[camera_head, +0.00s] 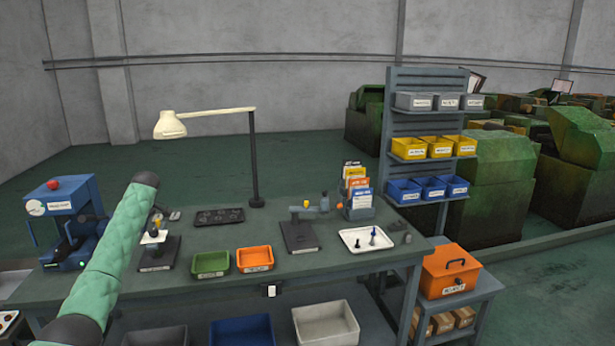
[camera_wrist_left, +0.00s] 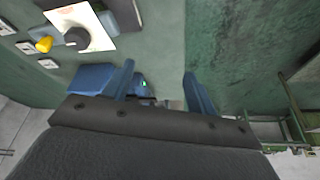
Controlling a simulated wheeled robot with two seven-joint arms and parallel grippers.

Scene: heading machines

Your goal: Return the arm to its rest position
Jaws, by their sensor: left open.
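My left arm (camera_head: 115,250) in its green padded sleeve comes in from the lower left in the head view and stands up in front of the workbench (camera_head: 330,262). Below the fingers is the green bench top and some floor. My right gripper is in neither view.
A blue press (camera_head: 72,215) stands close to my left arm. A stand with a white plate (camera_head: 154,238) is just right of the arm. Green (camera_head: 210,264) and orange (camera_head: 255,259) bins line the front edge. A lamp (camera_head: 253,160) rises behind.

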